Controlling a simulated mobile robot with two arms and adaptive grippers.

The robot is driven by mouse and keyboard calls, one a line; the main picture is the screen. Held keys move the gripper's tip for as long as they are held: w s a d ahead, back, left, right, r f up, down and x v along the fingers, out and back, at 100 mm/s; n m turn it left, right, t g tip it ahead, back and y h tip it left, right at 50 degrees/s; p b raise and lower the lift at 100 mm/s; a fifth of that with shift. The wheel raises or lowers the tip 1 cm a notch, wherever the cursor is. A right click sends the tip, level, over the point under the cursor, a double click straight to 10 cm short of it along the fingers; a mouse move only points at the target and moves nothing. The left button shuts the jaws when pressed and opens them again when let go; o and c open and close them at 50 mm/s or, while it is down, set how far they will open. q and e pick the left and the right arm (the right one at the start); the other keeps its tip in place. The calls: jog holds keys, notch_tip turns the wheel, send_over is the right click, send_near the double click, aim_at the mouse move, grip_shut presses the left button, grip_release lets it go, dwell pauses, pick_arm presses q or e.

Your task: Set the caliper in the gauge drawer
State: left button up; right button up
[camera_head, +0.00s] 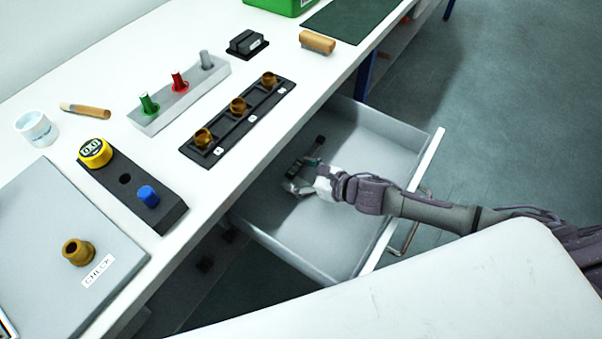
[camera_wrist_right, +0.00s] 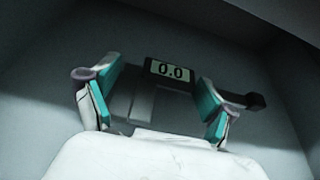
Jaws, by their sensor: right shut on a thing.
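The gauge drawer (camera_head: 345,228) is pulled out from under the bench, grey inside with a pale front edge. My right gripper (camera_head: 300,174) is down inside it, towards the bench side. It is shut on the dark caliper (camera_head: 319,141), which is partly hidden by the fingers in the head view. In the right wrist view the caliper (camera_wrist_right: 170,70) shows its "0.0" display between the teal pads of the gripper (camera_wrist_right: 160,90), with a dark end sticking out right. I cannot tell whether the caliper touches the drawer floor. My left gripper is not in view.
The bench top (camera_head: 225,180) borders the drawer. On it are a black rack (camera_head: 240,118) with brass pieces, a grey rack (camera_head: 178,97) with coloured plugs, a dark block (camera_head: 130,190), a mug (camera_head: 36,128) and a grey plate (camera_head: 50,240). The drawer otherwise looks empty.

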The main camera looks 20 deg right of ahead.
jog(key=shift+a+f, duration=0.1)
jog(key=shift+f, duration=0.2)
jog(key=shift+f+b, duration=0.3)
jog(key=shift+b, duration=0.1)
jog(key=o, duration=1.1)
jog(key=shift+s, duration=0.15)
jog(key=shift+c, duration=0.2)
jog(key=shift+o, duration=0.7)
jog(key=shift+f, duration=0.15)
jog(key=shift+s, duration=0.1)
